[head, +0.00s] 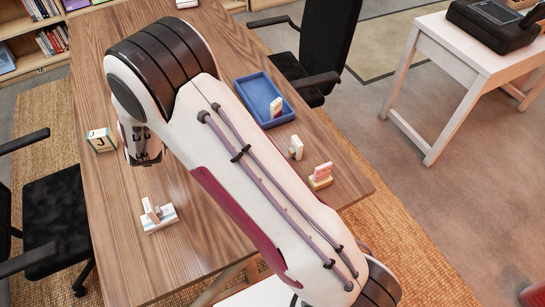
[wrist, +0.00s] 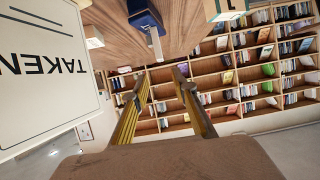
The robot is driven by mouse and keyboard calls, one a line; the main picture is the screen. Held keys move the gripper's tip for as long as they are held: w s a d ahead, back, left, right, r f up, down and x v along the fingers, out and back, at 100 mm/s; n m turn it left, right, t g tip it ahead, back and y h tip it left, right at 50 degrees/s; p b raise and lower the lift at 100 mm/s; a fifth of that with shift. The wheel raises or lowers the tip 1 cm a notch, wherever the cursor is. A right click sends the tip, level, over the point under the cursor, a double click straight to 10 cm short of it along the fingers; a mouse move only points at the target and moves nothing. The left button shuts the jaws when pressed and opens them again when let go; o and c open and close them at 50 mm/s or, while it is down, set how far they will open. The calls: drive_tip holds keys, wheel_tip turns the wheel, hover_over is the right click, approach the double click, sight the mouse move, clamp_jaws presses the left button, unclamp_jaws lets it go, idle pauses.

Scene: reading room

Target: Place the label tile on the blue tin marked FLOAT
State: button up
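My gripper (head: 145,158) hangs over the left part of the wooden table in the head view. In the wrist view its two fingers (wrist: 160,105) stand apart with nothing between them. A dark blue object (wrist: 144,14) sits on the table ahead, with a small pale piece (wrist: 155,42) at its near side; no FLOAT marking is readable on it. No blue tin shows in the head view, where my arm hides the middle of the table. A large white panel reading TAKEN (wrist: 45,65) shows upside down close at left. I cannot tell which piece is the label tile.
A box marked J (head: 101,140) stands at the left edge. A white upright piece on a base (head: 160,220) is nearer. A blue tray (head: 262,92) holds an upright tile (head: 276,107); two more tiles (head: 296,147) (head: 321,172) stand right of my arm.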

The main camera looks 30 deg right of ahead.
drive_tip(key=s+d+r+g+y, duration=0.15)
drive_tip(key=s+d+r, duration=0.25)
drive_tip(key=s+r, duration=0.45)
drive_tip(key=s+d+r+g+y, duration=0.15)
drive_tip(key=s+d+r, duration=0.25)
drive_tip(key=s+r, duration=0.4)
drive_tip(key=s+d+g+h, duration=0.1)
drive_tip(key=s+d, duration=0.3)
drive_tip(key=s, duration=0.5)
drive_tip(key=s+d+r+g+h, duration=0.1)
drive_tip(key=s+d, duration=0.3)
drive_tip(key=s, duration=0.6)
drive_tip(key=s+d+r+g+h, duration=0.1)
drive_tip(key=s+d, duration=0.3)
drive_tip(key=s, duration=0.6)
drive_tip(key=shift+s+d+g, duration=0.2)
drive_tip(key=shift+d+g, duration=0.1)
drive_tip(key=shift+g, duration=0.5)
